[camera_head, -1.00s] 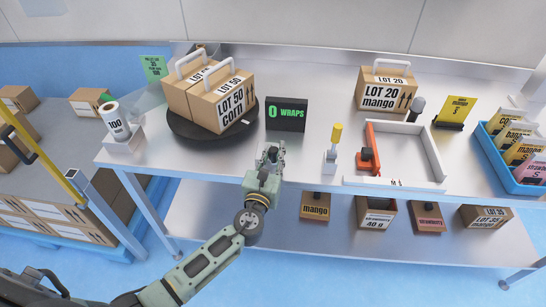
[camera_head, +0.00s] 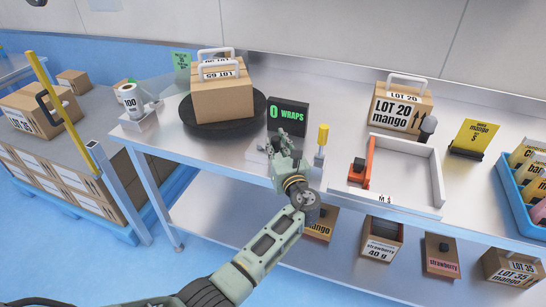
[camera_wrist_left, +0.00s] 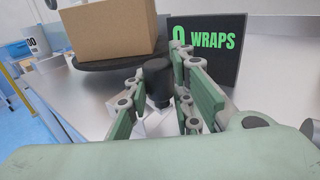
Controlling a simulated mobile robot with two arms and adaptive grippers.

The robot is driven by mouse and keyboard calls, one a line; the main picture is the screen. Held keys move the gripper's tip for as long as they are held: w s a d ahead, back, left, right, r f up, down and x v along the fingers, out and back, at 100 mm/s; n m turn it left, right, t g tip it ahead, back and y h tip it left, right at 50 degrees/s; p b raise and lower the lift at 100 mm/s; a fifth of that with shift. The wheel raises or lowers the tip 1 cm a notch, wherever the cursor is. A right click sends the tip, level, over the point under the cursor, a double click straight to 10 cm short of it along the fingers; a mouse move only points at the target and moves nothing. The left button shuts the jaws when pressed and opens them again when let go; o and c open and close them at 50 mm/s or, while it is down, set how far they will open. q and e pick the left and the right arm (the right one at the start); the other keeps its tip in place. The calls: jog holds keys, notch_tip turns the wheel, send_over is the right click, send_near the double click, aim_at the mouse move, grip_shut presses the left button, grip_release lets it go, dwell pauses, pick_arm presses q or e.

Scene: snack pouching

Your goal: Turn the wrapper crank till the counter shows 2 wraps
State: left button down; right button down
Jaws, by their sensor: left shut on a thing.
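The counter (camera_head: 288,117) is a black panel reading "0 WRAPS" in green; it also shows in the left wrist view (camera_wrist_left: 215,55). Left of it, the round black turntable (camera_head: 200,127) carries the cartons (camera_head: 222,101), with labels and white handles on top and a plain brown side facing me. My left gripper (camera_head: 277,150) is at the table in front of the counter. In the left wrist view it is shut on the black crank knob (camera_wrist_left: 158,80), which stands upright between the green fingers. The crank's lower part is mostly hidden. My right gripper is not in view.
A white roll (camera_head: 131,99) marked 100 stands left of the turntable. A yellow-handled tool (camera_head: 322,141) is close right of my left gripper. Beyond it are a white tray (camera_head: 434,178) with an orange-handled device (camera_head: 364,163) and a mango carton (camera_head: 397,108).

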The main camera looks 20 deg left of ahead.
pick_arm(q)
jog(key=shift+w+d+n+g+y+b, duration=0.3)
jog(key=shift+n+y+b, duration=0.1)
jog(key=shift+y+b, duration=0.15)
jog(key=shift+w, duration=0.1)
jog(key=shift+r+n+g+y+b, duration=0.1)
jog(key=shift+n+g+y+b, duration=0.2)
jog(key=shift+y+b, duration=0.1)
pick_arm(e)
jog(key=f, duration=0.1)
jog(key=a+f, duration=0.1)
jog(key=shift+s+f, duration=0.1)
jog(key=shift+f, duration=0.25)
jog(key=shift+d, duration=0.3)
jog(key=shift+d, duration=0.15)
pick_arm(q)
jog(key=c, duration=1.5)
grip_release()
jog(key=shift+w, duration=0.1)
jog(key=shift+a, duration=0.1)
